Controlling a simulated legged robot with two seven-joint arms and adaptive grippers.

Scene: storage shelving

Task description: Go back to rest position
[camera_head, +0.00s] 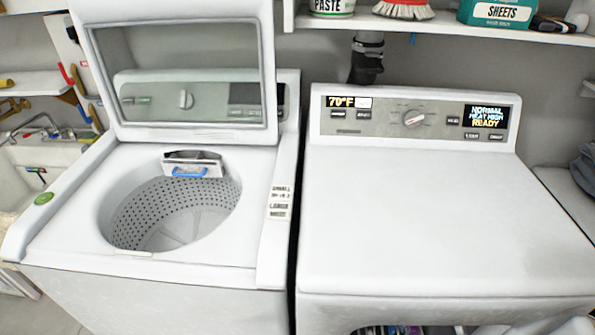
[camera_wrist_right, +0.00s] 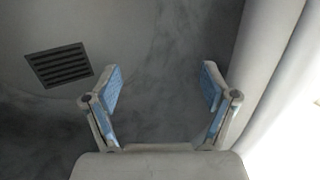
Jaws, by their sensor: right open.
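My right gripper (camera_wrist_right: 161,82) shows in the right wrist view. Its two blue-padded fingers are spread apart, with nothing between them. Behind them are a dark grey surface and a dark slatted vent. My left gripper is not in view. In the head view, a white top-load washer (camera_head: 60,232) stands at left with its lid (camera_head: 195,65) raised and its perforated drum (camera_head: 150,215) exposed. The part of the drum in view looks empty. A white dryer (camera_head: 430,225) stands at right; its panel reads "READY". Its front is mostly cut off at the bottom edge.
A shelf (camera_head: 450,32) above the dryer holds a paste tub (camera_head: 331,7), a red brush (camera_head: 403,10) and a green box of sheets (camera_head: 498,14). A sink and hanging tools are at far left. Dark cloth (camera_head: 586,165) lies at far right. The dryer top is clear.

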